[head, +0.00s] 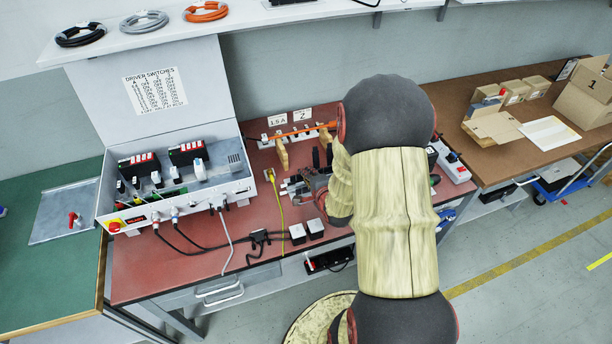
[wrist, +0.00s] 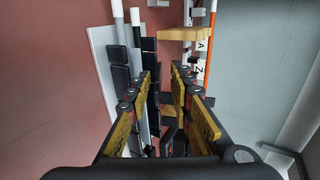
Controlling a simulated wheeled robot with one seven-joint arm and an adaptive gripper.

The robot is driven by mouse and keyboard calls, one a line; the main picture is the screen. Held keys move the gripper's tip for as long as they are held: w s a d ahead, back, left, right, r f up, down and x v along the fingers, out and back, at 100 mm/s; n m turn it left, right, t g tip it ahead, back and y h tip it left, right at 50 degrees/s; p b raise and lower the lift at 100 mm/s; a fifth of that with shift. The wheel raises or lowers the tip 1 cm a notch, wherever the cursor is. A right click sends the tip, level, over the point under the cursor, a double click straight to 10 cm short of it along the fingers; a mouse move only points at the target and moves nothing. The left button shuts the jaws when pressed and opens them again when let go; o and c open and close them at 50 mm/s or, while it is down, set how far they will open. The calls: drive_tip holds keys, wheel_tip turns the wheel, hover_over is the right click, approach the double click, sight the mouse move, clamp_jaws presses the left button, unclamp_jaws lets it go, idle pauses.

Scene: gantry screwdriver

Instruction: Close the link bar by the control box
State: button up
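The control box (head: 180,187) is a pale grey case with its lid (head: 150,90) raised, at the left of the red-brown bench. I cannot tell for certain which part is the link bar. Nothing is clearly held between the tips.
Cables (head: 215,245) run from the box's front over the bench (head: 150,275). A brown table (head: 480,90) with cartons stands at right. Coiled cables (head: 144,21) lie on the shelf above.

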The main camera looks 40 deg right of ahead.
drive_tip(key=shift+v, duration=2.9)
drive_tip(key=shift+c, duration=0.3)
